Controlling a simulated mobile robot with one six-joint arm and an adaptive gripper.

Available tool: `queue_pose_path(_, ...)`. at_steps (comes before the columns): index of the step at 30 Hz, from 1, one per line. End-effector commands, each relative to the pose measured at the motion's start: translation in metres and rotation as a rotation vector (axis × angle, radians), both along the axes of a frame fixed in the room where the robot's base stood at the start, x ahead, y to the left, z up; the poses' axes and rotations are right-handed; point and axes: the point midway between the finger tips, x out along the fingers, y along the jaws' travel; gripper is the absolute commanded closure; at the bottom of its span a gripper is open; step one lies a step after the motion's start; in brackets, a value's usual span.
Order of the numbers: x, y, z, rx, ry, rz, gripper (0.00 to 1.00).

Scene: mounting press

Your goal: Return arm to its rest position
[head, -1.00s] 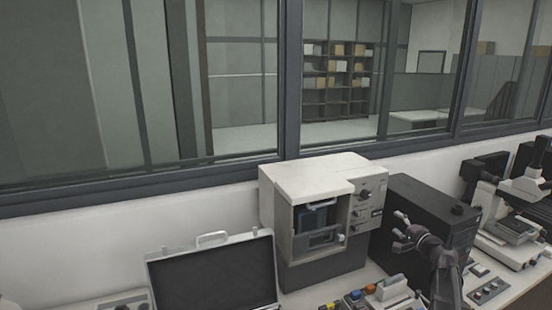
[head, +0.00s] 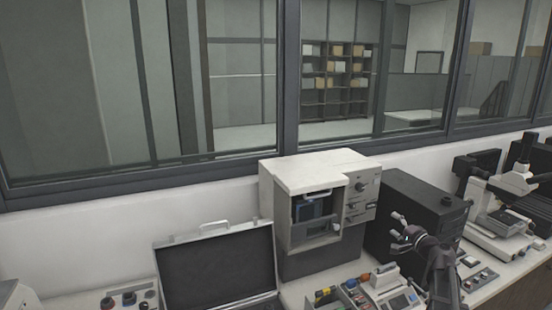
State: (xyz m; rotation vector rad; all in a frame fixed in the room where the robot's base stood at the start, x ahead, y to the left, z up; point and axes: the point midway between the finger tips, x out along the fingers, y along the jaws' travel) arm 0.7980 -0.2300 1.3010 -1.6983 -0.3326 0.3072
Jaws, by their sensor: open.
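My gripper (head: 399,232) shows in the head view at the lower right, on the end of my dark arm. Its fingers are apart and nothing is between them. It is in front of the black box-shaped unit and to the right of the white mounting press (head: 318,192). The press has a recessed front bay with a dark blue block (head: 308,209) inside, partly covered by a grey panel with a handle. Knobs sit on its right-hand panel.
A black unit (head: 425,205) stands right of the press, and a microscope (head: 505,205) is farther right. An open case (head: 215,270) stands to the left. Small devices (head: 385,285) crowd the bench front. A long window (head: 240,90) runs behind.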

Motion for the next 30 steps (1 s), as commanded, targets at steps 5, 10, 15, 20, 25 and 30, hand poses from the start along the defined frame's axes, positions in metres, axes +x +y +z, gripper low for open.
queue_pose_path(5, -0.003, 0.022, -0.008, -0.044, 0.028, 0.041, 0.13)
queue_pose_path(10, -0.008, 0.045, -0.019, -0.099, 0.064, 0.09, 0.13)
queue_pose_path(15, -0.017, 0.076, -0.034, -0.178, 0.115, 0.158, 0.13)
queue_pose_path(20, -0.032, 0.115, -0.056, -0.288, 0.188, 0.251, 0.13)
queue_pose_path(25, -0.062, 0.162, -0.089, -0.456, 0.304, 0.38, 0.13)
queue_pose_path(30, -0.097, 0.198, -0.12, -0.629, 0.428, 0.499, 0.13)
